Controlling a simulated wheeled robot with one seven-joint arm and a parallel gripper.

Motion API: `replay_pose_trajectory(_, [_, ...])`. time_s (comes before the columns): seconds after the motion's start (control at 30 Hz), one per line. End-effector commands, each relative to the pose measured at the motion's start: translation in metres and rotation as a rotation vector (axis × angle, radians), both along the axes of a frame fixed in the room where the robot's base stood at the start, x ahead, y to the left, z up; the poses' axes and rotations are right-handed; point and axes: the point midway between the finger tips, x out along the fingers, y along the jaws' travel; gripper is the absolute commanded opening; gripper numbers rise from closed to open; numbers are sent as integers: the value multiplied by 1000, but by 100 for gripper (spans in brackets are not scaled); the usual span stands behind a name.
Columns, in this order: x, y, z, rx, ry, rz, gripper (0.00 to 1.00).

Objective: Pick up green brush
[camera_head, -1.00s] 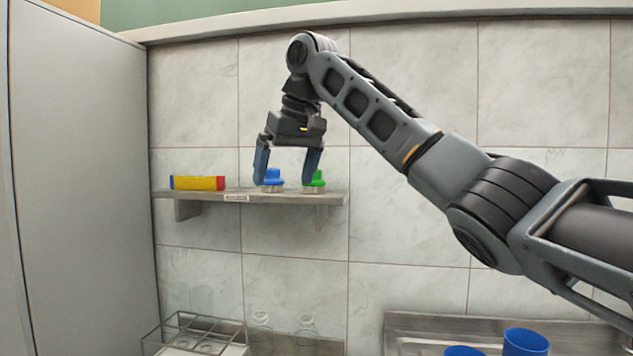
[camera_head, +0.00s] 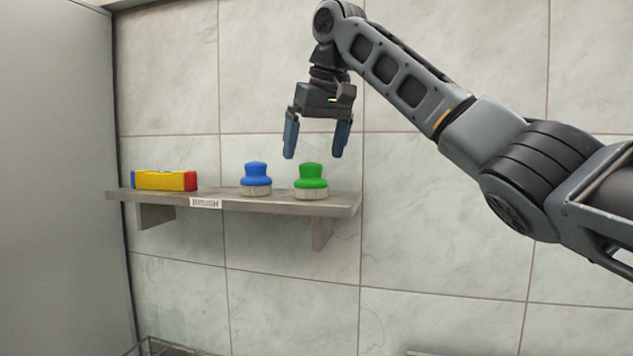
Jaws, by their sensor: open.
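The green brush (camera_head: 311,177) stands upright on the right part of the wall shelf (camera_head: 280,206), with its pale bristles down on the board. My gripper (camera_head: 316,156) is open and empty, with its fingers pointing down. In the picture its blue fingertips are just above the green brush, one to each side of the knob. How far the gripper is from the brush in depth I cannot tell. A blue brush (camera_head: 256,177) of the same shape stands just left of the green one.
A yellow block with red and blue ends (camera_head: 164,180) lies on the shelf's left part. A label (camera_head: 205,203) is on the shelf's front edge. A tall grey panel (camera_head: 60,180) stands at the left. The wall above the shelf is clear.

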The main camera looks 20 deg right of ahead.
Motion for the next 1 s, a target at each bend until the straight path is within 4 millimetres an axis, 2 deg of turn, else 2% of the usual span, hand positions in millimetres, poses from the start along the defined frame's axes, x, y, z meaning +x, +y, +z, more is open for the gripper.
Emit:
replay_pose_trajectory(0.37, [14, 1, -34, -1, 4, -2, 99])
replay_pose_trajectory(0.6, [26, 3, -64, 0, 2, -1, 99])
replay_pose_trajectory(0.93, [28, 4, -71, 0, 0, 0, 99])
replay_pose_trajectory(1.0, [28, 4, -71, 0, 0, 0, 93])
